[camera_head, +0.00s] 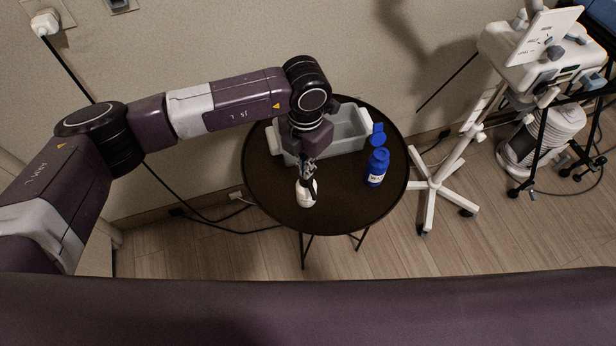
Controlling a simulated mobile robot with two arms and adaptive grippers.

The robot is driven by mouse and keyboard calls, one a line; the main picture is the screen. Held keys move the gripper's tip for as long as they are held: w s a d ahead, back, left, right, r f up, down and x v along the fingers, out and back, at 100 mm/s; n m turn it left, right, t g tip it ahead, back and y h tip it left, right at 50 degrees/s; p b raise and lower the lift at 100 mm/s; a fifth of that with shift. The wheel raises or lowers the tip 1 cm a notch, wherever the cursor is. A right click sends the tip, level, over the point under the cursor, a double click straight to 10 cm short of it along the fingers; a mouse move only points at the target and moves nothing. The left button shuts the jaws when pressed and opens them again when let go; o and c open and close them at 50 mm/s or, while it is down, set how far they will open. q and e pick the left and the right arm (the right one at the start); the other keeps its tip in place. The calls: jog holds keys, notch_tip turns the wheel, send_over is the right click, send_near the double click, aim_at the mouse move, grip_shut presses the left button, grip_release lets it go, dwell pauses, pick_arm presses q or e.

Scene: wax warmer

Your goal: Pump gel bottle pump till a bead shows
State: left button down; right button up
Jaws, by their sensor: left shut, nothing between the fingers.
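The gel bottle (307,199) is a small white bottle standing on the round dark table (270,187), near its front middle. My left gripper (307,185) points down right over the bottle's top, shut, with its fingertips at the pump and nothing between them. The gripper hides the pump head, so I cannot tell if it is pressed down. No bead of gel is visible at this size. My right gripper is not in view.
A grey-white bin (346,133) sits at the back, partly behind my arm. A white wheeled stand (436,186) is right of the table. The table's front right is clear.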

pick_arm(q)
jog(key=shift+r+p, duration=0.6)
jog(key=shift+r, duration=1.05)
notch_tip(320, 180, up, 6)
jog(key=shift+p, duration=1.2)
